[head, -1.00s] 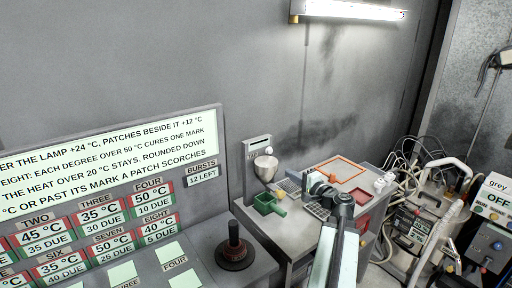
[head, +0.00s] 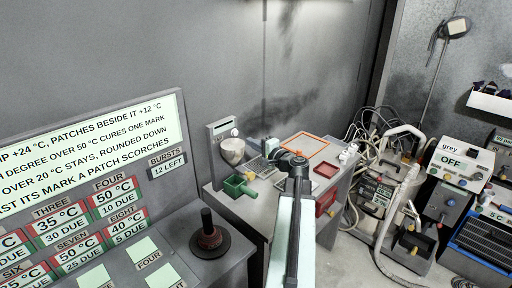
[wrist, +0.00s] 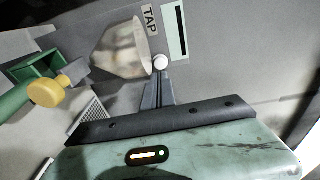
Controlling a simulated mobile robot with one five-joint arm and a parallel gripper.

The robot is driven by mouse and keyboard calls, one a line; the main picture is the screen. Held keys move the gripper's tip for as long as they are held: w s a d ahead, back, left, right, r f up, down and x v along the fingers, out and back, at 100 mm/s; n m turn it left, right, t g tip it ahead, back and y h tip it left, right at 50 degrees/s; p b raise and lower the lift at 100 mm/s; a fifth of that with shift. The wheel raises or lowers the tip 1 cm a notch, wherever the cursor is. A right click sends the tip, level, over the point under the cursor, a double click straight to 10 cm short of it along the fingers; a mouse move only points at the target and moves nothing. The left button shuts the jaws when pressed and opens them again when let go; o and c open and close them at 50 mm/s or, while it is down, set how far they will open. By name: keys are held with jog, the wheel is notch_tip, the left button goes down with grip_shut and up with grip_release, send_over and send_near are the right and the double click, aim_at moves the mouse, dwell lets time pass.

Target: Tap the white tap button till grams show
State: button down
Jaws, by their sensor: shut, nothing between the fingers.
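The white tap button (wrist: 160,62) sits below the TAP label (wrist: 150,18) in the wrist view. It also shows on the upright grey panel in the head view (head: 234,133). My gripper (wrist: 158,80) is shut and empty, with its fingertips just below the button in the picture; I cannot tell whether they touch it. The panel's display (wrist: 180,30) is a narrow dark strip on a pale plate, with no readable figures. A pale bowl-shaped hopper (wrist: 122,45) is left of the button, also in the head view (head: 232,151).
An orange-framed mat (head: 306,145) and a red tray (head: 327,169) are farther right. A black-knobbed lever (head: 208,235) stands in front. Cables and machines crowd the right side.

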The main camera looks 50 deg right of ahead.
aim_at(236, 134)
jog(key=w, duration=0.2)
jog(key=w+d, duration=0.1)
jog(key=w, duration=0.4)
jog(key=shift+w+d+f, duration=0.15)
jog(key=shift+w, duration=0.15)
